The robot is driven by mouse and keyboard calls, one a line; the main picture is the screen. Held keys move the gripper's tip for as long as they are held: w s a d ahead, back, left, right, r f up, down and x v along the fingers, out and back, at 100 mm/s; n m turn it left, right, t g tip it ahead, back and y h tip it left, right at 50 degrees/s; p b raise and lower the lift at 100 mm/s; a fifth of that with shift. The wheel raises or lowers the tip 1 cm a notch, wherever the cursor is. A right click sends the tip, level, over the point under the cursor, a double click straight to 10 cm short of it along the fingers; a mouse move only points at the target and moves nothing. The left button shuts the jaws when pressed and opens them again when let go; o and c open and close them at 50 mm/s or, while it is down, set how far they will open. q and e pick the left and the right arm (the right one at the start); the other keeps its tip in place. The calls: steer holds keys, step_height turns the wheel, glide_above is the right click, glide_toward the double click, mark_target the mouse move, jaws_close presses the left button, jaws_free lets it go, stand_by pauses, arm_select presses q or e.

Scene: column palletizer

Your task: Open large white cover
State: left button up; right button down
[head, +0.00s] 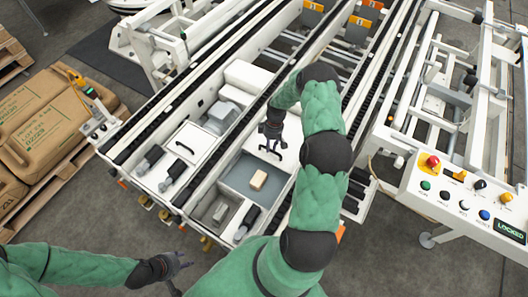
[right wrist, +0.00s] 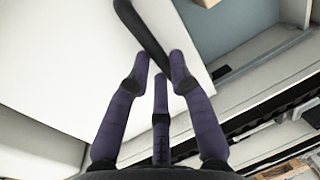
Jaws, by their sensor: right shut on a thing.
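The large white cover (head: 255,146) lies in the middle lane of the machine, partly hidden by my right arm. Its white surface (right wrist: 70,55) and black bar handle (right wrist: 140,25) show in the right wrist view. My right gripper (head: 272,143) is shut on the handle, with fingers (right wrist: 158,78) on both sides of it. I cannot tell whether the cover is raised. Beside it is an open grey compartment (head: 237,178) with a small tan block (head: 258,180) inside. My left gripper (head: 180,262) is at the lower left, away from the machine; its finger opening is unclear.
A smaller white cover with a black handle (head: 190,143) lies to the left. Dark rails run along the lanes. A control panel (head: 465,200) with several buttons and a "LOCKED" display stands at right. Brown sacks (head: 45,130) on a pallet stand at left.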

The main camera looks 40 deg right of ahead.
steer(key=shift+w+d, duration=0.1)
steer(key=shift+d, duration=0.45)
steer(key=c, duration=1.1)
jaws_free()
step_height(320, 180, up, 12)
steer(key=d, duration=0.2)
steer(key=shift+w+f, duration=0.15)
steer(key=shift+w, duration=0.2)
